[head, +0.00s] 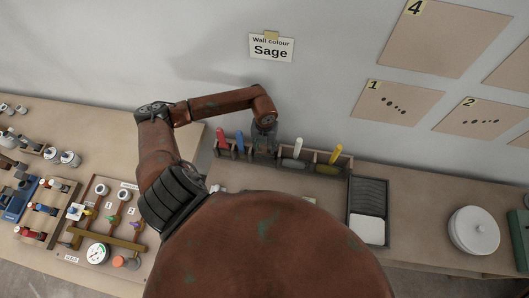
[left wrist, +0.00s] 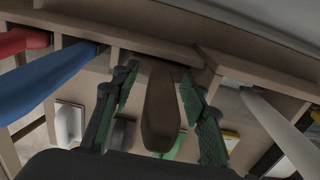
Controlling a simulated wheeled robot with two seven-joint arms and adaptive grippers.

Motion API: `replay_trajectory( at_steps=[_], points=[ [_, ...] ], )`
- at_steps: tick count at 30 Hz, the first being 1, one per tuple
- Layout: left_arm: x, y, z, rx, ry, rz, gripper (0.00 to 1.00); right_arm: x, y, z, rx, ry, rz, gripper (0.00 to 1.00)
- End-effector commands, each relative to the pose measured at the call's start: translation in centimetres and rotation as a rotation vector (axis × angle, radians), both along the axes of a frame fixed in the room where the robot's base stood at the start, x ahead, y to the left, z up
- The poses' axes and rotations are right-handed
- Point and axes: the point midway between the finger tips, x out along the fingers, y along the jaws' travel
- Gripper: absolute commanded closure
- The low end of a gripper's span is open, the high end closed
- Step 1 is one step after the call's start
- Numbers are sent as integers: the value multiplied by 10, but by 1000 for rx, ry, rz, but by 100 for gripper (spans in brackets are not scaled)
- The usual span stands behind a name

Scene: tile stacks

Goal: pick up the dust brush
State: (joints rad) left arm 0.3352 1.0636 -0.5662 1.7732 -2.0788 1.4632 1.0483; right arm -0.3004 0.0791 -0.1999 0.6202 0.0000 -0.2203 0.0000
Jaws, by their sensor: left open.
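A brown handle (left wrist: 160,108), which looks like that of the dust brush, stands in a slot of the wooden rack in the left wrist view. Its lower end and any bristles cannot be made out. My left gripper (left wrist: 160,105) is open, with one green-padded finger on each side of the handle and gaps showing between. In the head view my left gripper (head: 265,145) is over the rack (head: 325,171) and hides the handle. My right gripper is not in view.
Red (head: 222,138), blue (head: 240,141), white (head: 298,148) and yellow (head: 335,154) handles stand in neighbouring slots, close to the fingers. A dark tray (head: 368,195) and a white round lidded container (head: 474,230) are to the right. The wall is just behind the rack.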

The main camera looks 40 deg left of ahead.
Motion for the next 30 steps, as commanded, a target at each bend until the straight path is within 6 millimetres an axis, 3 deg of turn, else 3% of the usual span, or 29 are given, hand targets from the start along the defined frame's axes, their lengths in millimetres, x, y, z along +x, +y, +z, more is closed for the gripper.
replay_trajectory(
  at_steps=[3, 20, 30],
  points=[
    [0, 0, 0, 0, 0, 0, 61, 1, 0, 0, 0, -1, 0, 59],
    [0, 0, 1, 0, -1, 0, 99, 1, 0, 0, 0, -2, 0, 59],
    [0, 0, 2, 0, -1, -1, 100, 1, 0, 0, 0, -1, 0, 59]
  ],
)
